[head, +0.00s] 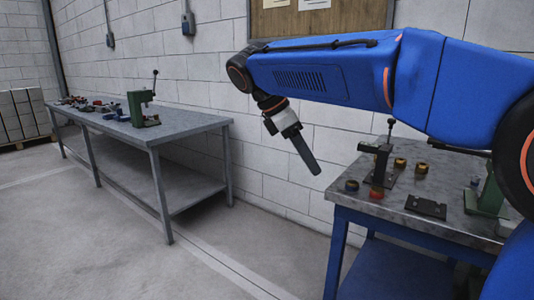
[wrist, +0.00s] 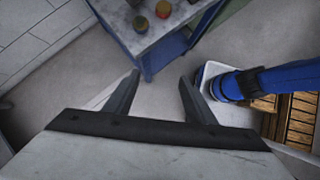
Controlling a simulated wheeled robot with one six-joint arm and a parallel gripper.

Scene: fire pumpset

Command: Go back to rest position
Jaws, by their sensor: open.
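My gripper (head: 306,155) hangs from my blue arm in the head view, tilted down, in the free space left of the blue workbench (head: 345,212). In the wrist view my gripper (wrist: 160,88) has its two dark fingers spread apart with nothing between them. Below the fingers is bare grey floor, and the corner of the blue workbench (wrist: 150,50) lies just ahead of them. The gripper touches nothing that I can see.
A grey workbench (head: 170,136) stands along the wall at left, with a green press (head: 142,108) on it. The blue workbench carries a dark fixture (head: 380,165), small round parts, a black plate (head: 426,207) and a green device (head: 490,195). The floor between the benches is clear.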

